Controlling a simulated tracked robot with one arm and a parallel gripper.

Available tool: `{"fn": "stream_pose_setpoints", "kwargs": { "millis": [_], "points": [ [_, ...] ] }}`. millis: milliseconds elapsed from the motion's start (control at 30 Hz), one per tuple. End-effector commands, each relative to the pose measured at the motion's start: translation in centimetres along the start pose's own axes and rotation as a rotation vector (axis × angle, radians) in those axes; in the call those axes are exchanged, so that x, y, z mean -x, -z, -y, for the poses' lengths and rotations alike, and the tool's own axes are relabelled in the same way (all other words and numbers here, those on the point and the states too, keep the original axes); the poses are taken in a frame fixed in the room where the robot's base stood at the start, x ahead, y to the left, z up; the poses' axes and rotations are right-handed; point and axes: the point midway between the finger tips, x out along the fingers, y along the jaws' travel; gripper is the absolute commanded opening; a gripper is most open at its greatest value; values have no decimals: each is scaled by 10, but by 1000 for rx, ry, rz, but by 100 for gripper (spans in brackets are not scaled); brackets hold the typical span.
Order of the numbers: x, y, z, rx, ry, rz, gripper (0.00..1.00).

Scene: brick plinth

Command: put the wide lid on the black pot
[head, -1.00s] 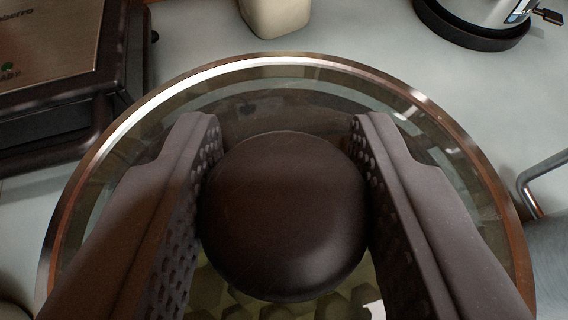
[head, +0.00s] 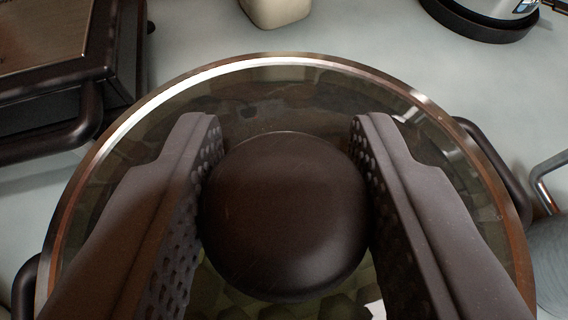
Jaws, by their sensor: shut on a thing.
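The wide lid (head: 270,95) is a round glass lid with a metal rim and a dark round knob (head: 285,215). My gripper (head: 285,200) is shut on the knob, one textured finger on each side. Dark loop handles, which look like those of the black pot (head: 497,165), stick out past the lid's rim at the right and lower left. The rest of the pot is under the lid, with a dark area seen through the glass. I cannot tell whether the lid touches the pot's rim.
A dark appliance with a brushed metal top (head: 45,40) stands at the upper left, close to the lid. A cream container (head: 275,10) and a round black-based appliance (head: 480,20) stand behind. A metal-handled item (head: 552,250) is at the right edge.

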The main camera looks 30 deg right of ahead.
Motion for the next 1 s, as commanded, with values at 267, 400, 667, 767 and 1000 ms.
{"fn": "stream_pose_setpoints", "kwargs": {
  "millis": [267, 400, 667, 767, 1000],
  "points": [
    [0, 1, 0, 0, 0, -1, 2],
    [0, 0, 0, 0, 0, -1, 2],
    [-2, -3, 0, 0, -1, -1, 2],
    [-2, -4, 0, 0, -1, -1, 2],
    [-4, -7, 0, -1, -1, -1, 2]
  ]
}}
